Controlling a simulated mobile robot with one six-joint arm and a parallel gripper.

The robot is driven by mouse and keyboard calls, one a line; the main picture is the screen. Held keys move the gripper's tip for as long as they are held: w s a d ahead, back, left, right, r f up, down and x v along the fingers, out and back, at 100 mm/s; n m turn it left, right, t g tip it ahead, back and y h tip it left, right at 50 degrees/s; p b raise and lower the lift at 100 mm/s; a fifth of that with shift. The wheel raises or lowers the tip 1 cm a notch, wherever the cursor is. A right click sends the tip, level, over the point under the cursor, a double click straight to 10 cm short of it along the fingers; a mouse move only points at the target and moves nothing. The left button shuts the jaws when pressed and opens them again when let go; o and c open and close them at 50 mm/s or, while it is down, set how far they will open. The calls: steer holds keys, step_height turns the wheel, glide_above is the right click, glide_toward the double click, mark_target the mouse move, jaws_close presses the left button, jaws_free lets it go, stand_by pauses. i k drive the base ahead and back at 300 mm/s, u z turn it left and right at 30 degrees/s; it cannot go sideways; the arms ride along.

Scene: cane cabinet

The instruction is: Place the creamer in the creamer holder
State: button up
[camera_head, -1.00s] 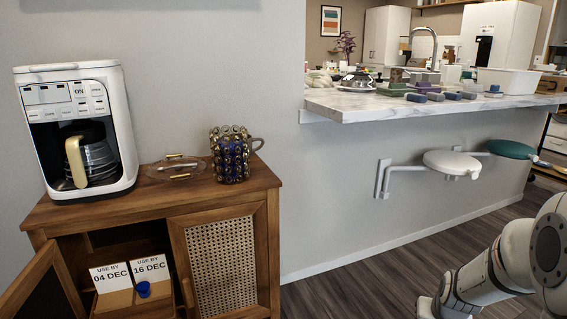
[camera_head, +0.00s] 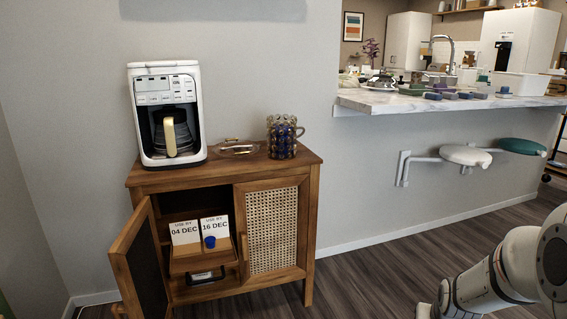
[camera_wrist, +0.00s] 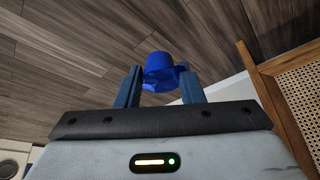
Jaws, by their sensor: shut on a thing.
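My gripper (camera_wrist: 161,86) is shut on a blue creamer (camera_wrist: 159,68), which sits between its two fingers in the wrist view. In the head view my arm is at the lower right, and the held creamer does not show there. The creamer holder (camera_head: 198,264) is a wooden box inside the open left side of the cabinet, well left of my arm. It has two cards at its back, reading USE BY 04 DEC (camera_head: 185,231) and USE BY 16 DEC (camera_head: 214,226). Another blue creamer (camera_head: 210,242) is in the right part, before the 16 DEC card.
The cane cabinet's left door (camera_head: 140,268) stands open toward me; its right cane door (camera_head: 272,230) is shut. A coffee maker (camera_head: 150,95), a glass tray (camera_head: 237,148) and a pod rack (camera_head: 282,138) stand on top. Bare floor (camera_head: 370,280) lies between the cabinet and my arm.

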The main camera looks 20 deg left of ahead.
mark_target(282, 129)
steer(key=u, duration=1.25)
steer(key=i, duration=1)
steer(key=u, duration=0.05)
